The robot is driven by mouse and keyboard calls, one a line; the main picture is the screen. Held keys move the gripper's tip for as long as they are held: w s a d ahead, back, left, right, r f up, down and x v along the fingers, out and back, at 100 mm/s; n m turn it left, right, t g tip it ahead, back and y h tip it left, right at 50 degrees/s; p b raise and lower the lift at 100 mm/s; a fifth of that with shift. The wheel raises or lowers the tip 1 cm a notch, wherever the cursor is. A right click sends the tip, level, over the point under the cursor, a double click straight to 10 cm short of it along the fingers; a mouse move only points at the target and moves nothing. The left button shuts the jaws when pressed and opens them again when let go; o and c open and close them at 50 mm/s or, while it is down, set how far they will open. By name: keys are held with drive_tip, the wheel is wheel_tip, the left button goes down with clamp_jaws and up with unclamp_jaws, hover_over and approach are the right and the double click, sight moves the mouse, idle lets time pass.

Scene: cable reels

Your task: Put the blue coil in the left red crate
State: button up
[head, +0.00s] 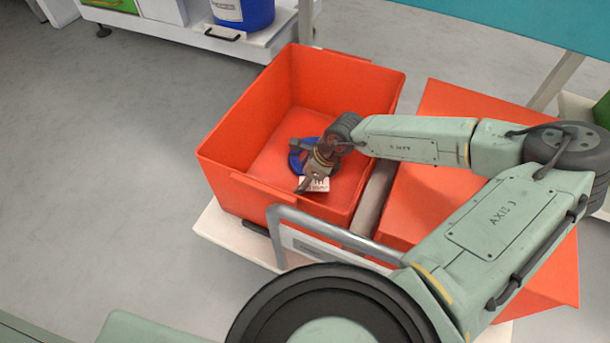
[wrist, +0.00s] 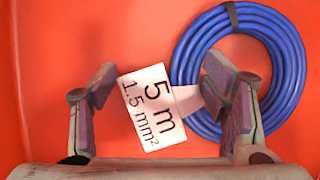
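The blue coil (wrist: 285,65) lies flat on the floor of the left red crate (head: 238,184), with a white label (wrist: 155,110) reading "5 m 1.5 mm²" beside it. In the head view, the coil (head: 296,160) shows partly behind my gripper (head: 303,168). My gripper reaches down into this crate. In the wrist view its fingers (wrist: 165,100) are wide apart with the label between them. The right finger overlaps the lower left of the coil's ring in the picture. Nothing is held between the fingers.
A second red crate (head: 540,255) stands to the right, partly hidden by my arm. A grey metal rail (head: 335,233) runs along the near side of the crates. A blue drum (head: 245,12) stands on a white shelf at the back. The grey floor at left is clear.

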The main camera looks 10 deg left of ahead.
drive_tip(key=o, duration=0.3)
drive_tip(key=p+v, duration=0.3)
drive_tip(key=v, duration=0.9)
drive_tip(key=shift+r+p, duration=0.1)
drive_tip(key=shift+p, duration=0.25)
drive_tip(key=shift+r, duration=0.1)
